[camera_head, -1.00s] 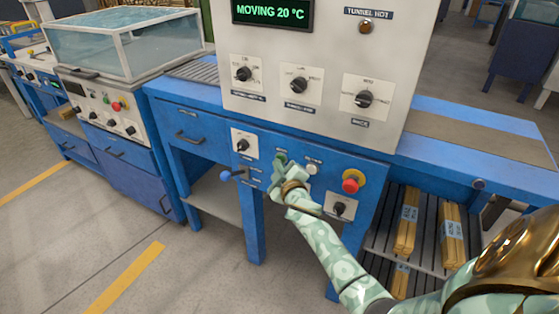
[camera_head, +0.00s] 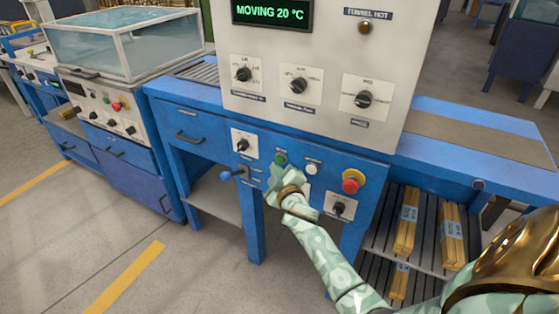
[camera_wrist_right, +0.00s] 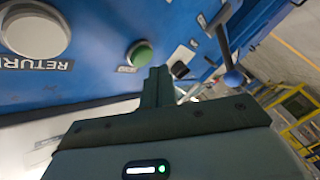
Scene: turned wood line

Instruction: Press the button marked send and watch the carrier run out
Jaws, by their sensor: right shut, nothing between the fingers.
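The green button (camera_head: 280,159) is on the blue front panel below the grey control box; it also shows in the right wrist view (camera_wrist_right: 139,54). Its small label is too oblique to read. The white button (camera_head: 312,169) to its right is marked RETURN in the wrist view (camera_wrist_right: 35,33). My right gripper (camera_head: 274,172) is shut and empty, its fingertips just below the green button and, in the wrist view, apart from it. The display (camera_head: 272,12) reads MOVING 20 °C. No carrier can be made out. My left gripper is out of view.
A red stop button (camera_head: 353,181) with a yellow surround and a black knob (camera_head: 340,208) sit right of the gripper. A blue-handled lever (camera_head: 228,175) juts out at its left. Wood bundles (camera_head: 407,228) lie on the rack below right.

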